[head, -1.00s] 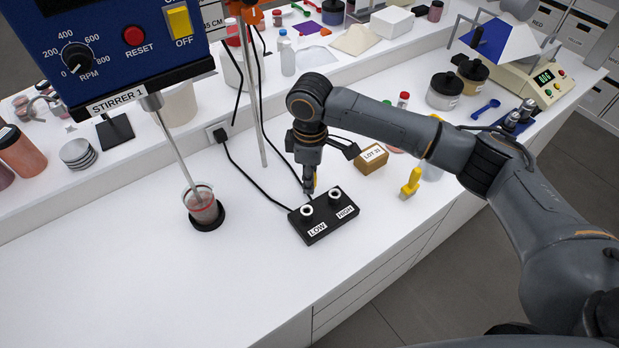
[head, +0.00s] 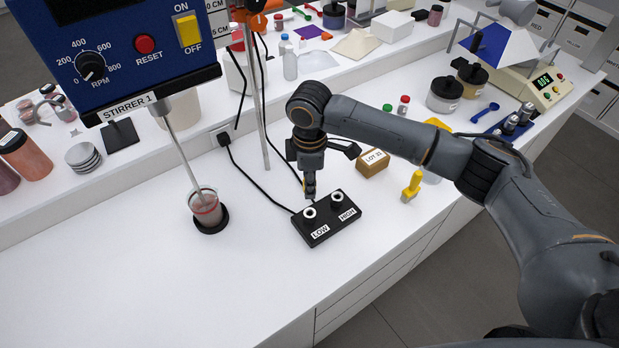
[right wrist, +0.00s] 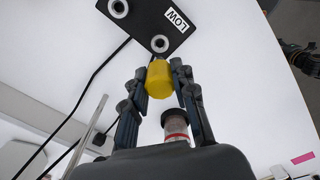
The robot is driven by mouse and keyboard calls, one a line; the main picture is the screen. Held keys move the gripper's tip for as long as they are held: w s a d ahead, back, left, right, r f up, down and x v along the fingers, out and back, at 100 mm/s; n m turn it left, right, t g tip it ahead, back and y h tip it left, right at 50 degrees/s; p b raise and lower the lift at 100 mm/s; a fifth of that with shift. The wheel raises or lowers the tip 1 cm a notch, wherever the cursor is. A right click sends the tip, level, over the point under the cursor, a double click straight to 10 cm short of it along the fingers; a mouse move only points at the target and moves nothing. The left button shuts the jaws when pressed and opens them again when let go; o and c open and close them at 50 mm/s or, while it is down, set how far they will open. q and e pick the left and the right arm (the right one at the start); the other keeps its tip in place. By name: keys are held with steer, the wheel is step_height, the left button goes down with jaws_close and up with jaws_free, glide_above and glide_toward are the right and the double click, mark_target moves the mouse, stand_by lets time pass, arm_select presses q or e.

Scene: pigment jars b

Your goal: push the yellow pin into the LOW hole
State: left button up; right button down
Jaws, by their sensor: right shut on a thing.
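The black block (head: 325,222) lies on the white bench with two white-ringed holes. The LOW hole (head: 309,213) is on the left, beside its LOW label. The HIGH hole (head: 337,197) is on the right. My right gripper (head: 310,194) points down just behind the LOW hole in the head view. In the right wrist view it is shut on the yellow pin (right wrist: 159,79), whose far end is close to the LOW hole (right wrist: 160,43). That hole's ring shows clear of the pin; the exact gap cannot be told. My left gripper is not in view.
A stirrer (head: 130,50) stands over a beaker (head: 206,209) at the left. The LOT box (head: 373,163) and a yellow-handled tool (head: 412,186) are right of the block. Black cables run behind the block. The front bench is clear.

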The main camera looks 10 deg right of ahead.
steer(key=shift+f+b, duration=0.9)
steer(key=shift+f, duration=1.9)
steer(key=shift+p, duration=0.55)
steer(key=shift+p, duration=0.55)
steer(key=shift+p, duration=0.3)
steer(key=shift+f+b, duration=0.65)
steer(key=shift+f, duration=1.15)
steer(key=c, duration=1)
jaws_free()
